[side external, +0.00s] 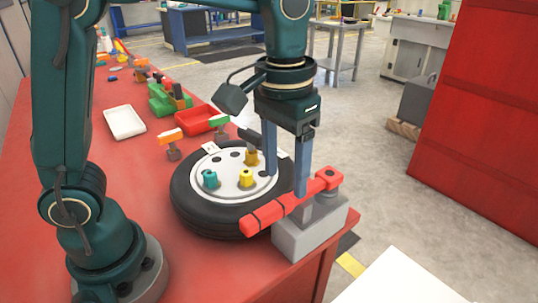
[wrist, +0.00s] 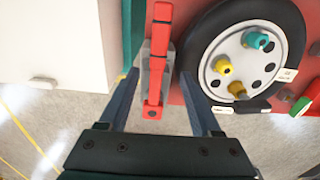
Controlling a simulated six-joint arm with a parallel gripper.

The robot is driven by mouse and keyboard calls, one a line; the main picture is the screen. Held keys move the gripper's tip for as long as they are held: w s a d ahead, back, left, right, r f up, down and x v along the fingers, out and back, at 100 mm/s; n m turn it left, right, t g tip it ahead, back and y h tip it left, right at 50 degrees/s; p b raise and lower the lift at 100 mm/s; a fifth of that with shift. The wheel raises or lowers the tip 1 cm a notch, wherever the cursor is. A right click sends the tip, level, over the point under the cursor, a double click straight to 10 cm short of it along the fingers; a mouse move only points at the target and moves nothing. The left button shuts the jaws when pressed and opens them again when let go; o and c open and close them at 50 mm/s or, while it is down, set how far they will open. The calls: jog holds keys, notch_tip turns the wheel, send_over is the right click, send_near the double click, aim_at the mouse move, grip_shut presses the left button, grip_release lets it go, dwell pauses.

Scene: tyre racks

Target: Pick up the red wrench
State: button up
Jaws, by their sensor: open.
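The red wrench (side external: 290,205) lies across the top of a grey block (side external: 308,232) at the table's front right corner, with one end reaching past the block beside the tyre. My gripper (side external: 286,184) points down just over the wrench, its two fingers apart and empty. In the wrist view the wrench (wrist: 157,60) runs lengthwise between the two fingers of my gripper (wrist: 160,74), apparently touching neither. I cannot tell exactly how far the fingertips are above the wrench.
A tyre (side external: 190,208) with a white rim and teal and yellow sockets lies flat close beside the block. A red tray (side external: 197,121), a white tray (side external: 125,122) and small tools stand farther back on the red table (side external: 140,190). A white surface (side external: 395,280) is at the front right.

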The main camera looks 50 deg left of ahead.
aim_at(285, 199)
jog(key=shift+s+d+f, duration=0.15)
jog(key=shift+d+f, duration=0.05)
jog(key=shift+f, duration=2.85)
grip_shut()
